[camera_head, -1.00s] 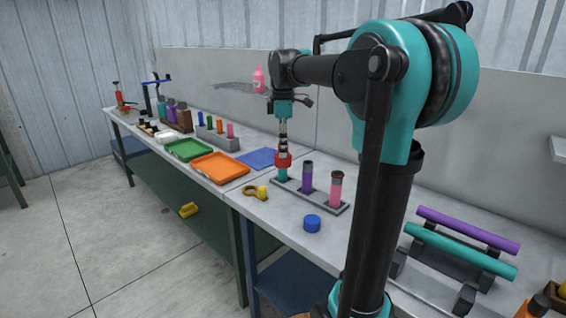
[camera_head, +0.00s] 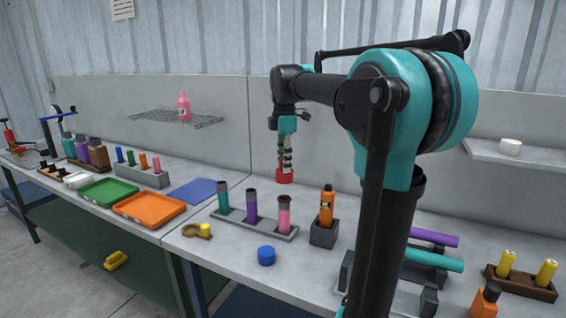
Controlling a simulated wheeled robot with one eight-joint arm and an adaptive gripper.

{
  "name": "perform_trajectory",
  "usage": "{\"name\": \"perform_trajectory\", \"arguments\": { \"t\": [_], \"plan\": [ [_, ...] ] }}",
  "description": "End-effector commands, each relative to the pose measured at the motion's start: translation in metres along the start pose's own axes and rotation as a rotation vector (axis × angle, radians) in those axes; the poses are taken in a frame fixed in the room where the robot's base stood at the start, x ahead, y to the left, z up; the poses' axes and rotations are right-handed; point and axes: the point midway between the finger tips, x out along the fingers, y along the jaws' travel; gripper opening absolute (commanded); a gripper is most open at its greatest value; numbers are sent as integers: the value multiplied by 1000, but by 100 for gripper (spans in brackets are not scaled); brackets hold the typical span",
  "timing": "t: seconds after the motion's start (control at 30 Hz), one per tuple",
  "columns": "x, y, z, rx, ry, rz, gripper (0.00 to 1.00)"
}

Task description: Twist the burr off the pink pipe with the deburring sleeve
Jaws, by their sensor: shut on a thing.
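My gripper (camera_head: 286,160) is shut on the red deburring sleeve (camera_head: 285,176) and holds it upright in the air. The pink pipe (camera_head: 284,216) stands upright at the right end of a grey rack (camera_head: 240,222), with a rough brown rim, the burr (camera_head: 284,199), at its top. The sleeve appears just above this pipe in the picture, with a small gap; I cannot tell how well they line up in depth. A purple pipe (camera_head: 252,206) and a teal pipe (camera_head: 223,196) stand in the same rack, both with dark tops.
An orange bottle (camera_head: 326,208) in a dark holder (camera_head: 323,234) stands just right of the rack. A blue cap (camera_head: 266,256) and a yellow ring-shaped tool (camera_head: 197,231) lie in front. An orange tray (camera_head: 149,208) and a blue mat (camera_head: 195,191) lie left.

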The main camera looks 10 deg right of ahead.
Motion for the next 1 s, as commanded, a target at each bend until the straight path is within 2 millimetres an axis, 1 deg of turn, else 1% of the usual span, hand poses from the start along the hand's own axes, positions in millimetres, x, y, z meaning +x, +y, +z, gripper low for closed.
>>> {"name": "perform_trajectory", "arguments": {
  "t": [0.4, 0.6, 0.8, 1.0],
  "plan": [
    [35, 0, 0, 1, 0, 0, 2],
    [49, 0, 0, 1, 0, 0, 2],
    [55, 0, 0, 2, 0, 0, 2],
    [56, 0, 0, 2, 0, 0, 2]
  ]
}}
